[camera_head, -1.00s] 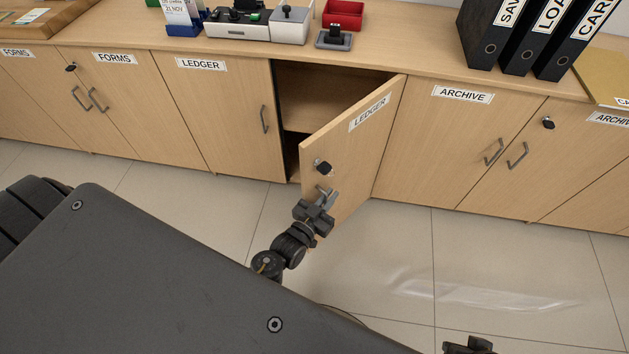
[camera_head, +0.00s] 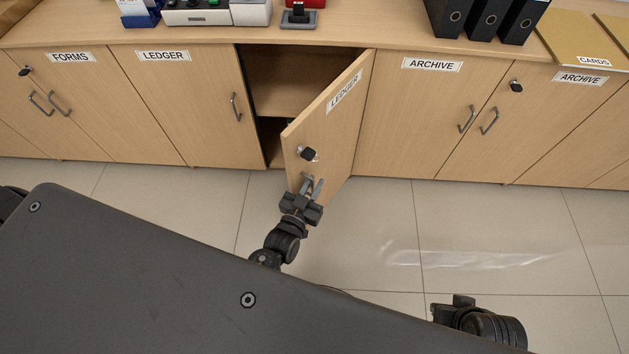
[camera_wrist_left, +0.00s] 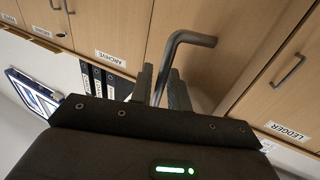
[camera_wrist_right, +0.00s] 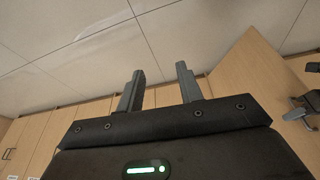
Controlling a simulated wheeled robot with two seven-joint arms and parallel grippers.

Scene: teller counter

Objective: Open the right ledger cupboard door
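The right ledger cupboard door (camera_head: 330,130) stands partly open in the head view, hinged at its right edge, with a dark lock knob (camera_head: 307,154) above its handle. My left gripper (camera_head: 312,187) is at that handle, low on the door's free edge. In the left wrist view the bent metal handle (camera_wrist_left: 177,46) passes between the fingers (camera_wrist_left: 161,88), which are close around it. My right gripper (camera_wrist_right: 160,88) is open and empty, over the floor; its arm shows at the lower right of the head view.
The left ledger door (camera_head: 180,105) is shut. The archive doors (camera_head: 425,115) beside the hinge are shut. The countertop holds black binders (camera_head: 487,18) and a stamp (camera_head: 299,16). The tiled floor (camera_head: 480,230) in front of the archive doors is clear.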

